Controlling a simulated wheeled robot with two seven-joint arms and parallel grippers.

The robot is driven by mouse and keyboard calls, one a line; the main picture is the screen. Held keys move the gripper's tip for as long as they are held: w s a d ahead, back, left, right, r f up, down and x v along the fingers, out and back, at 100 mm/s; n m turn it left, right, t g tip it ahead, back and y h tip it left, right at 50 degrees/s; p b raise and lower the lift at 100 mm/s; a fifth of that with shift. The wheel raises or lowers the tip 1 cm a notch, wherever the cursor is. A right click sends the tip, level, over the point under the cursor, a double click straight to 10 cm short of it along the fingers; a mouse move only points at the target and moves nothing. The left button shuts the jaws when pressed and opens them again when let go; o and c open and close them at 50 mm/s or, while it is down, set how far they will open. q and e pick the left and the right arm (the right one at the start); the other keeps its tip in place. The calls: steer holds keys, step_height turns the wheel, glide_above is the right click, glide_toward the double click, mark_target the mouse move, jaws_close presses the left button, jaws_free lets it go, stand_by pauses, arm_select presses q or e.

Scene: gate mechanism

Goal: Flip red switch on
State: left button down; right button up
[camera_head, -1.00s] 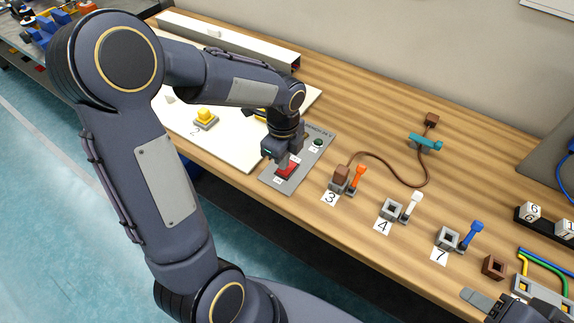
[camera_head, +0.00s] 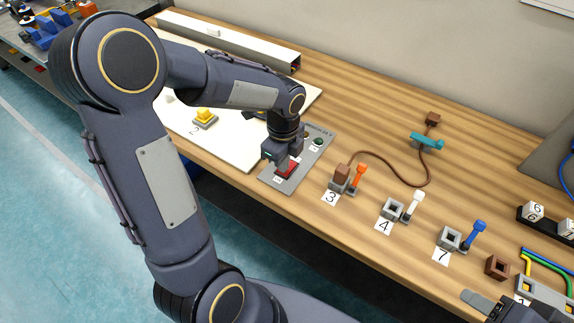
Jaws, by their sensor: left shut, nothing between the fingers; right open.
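The red switch (camera_head: 291,169) sits on a grey panel (camera_head: 277,183) on the wooden table. My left gripper (camera_head: 281,170) is shut and empty, pointing down at the red switch. Its fingertips are at the switch's near left part and cover some of it. I cannot tell whether they touch or press it. A small dark green round part (camera_head: 318,141) shows on the panel's far end. My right gripper (camera_head: 482,303) is partly in view at the lower right edge, open and away from the switch.
To the right stand an orange lever (camera_head: 360,174) at label 3, a white lever (camera_head: 415,202) at label 4 and a blue lever (camera_head: 474,234) at label 7. A brown cable (camera_head: 400,181) curves behind them. A yellow button (camera_head: 205,116) is on the white board (camera_head: 232,146).

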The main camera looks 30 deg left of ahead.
arm_select(q)
steer(key=shift+f, duration=0.25)
steer(key=shift+r, duration=0.1)
step_height(320, 180, up, 7)
steer(key=p, duration=0.6)
stand_by(0.4)
